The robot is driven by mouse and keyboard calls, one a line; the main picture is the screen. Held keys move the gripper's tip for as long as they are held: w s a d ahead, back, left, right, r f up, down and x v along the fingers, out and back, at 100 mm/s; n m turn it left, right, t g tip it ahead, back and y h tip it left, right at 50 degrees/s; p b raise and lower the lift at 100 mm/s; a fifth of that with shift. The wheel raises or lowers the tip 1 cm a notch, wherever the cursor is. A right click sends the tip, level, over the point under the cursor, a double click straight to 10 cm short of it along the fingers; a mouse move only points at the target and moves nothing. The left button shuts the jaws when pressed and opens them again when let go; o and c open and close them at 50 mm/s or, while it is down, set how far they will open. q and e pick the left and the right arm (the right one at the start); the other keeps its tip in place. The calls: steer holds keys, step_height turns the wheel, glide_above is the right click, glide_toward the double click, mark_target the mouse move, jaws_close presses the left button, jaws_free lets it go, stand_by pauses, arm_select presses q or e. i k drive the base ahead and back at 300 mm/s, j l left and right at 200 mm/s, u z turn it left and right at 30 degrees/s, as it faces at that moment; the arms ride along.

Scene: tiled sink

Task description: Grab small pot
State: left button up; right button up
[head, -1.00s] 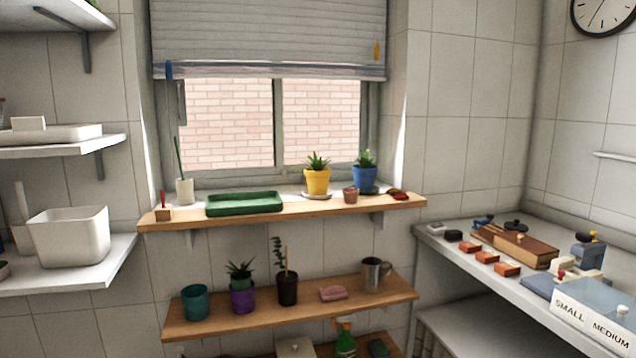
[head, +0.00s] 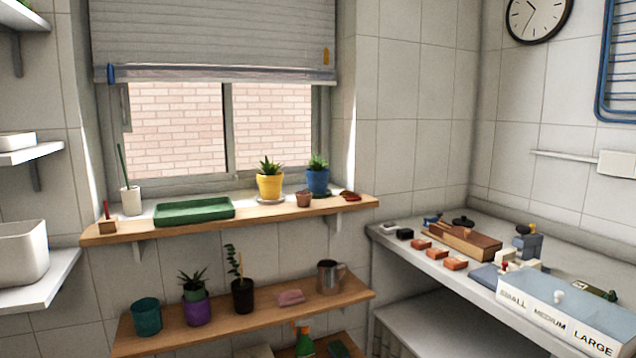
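A small terracotta pot (head: 304,198) stands on the wooden window shelf, between and in front of a yellow pot (head: 270,186) and a blue pot (head: 318,180), both with green plants. On the lower wooden shelf stand a teal pot (head: 146,316), a purple pot (head: 198,311) with a plant and a dark pot (head: 242,295) with a tall plant. The frames do not show which of these the task calls the small pot. Neither of my grippers is in view.
A green tray (head: 194,212) lies on the window shelf. A metal mug (head: 329,277) and a pink cloth-like item (head: 291,297) are on the lower shelf. The right counter (head: 455,272) holds blocks and a box labelled by size (head: 560,312). A white bin (head: 22,252) sits at left.

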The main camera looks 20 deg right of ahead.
mark_target(303, 197)
steer(key=i+l+u, duration=0.1)
steer(key=u, duration=0.6)
steer(key=i+l+u, duration=0.1)
steer(key=l+u, duration=0.15)
steer(key=l, duration=0.2)
steer(key=i+l+u, duration=0.1)
steer(key=l+u, duration=0.2)
steer(key=l, duration=0.15)
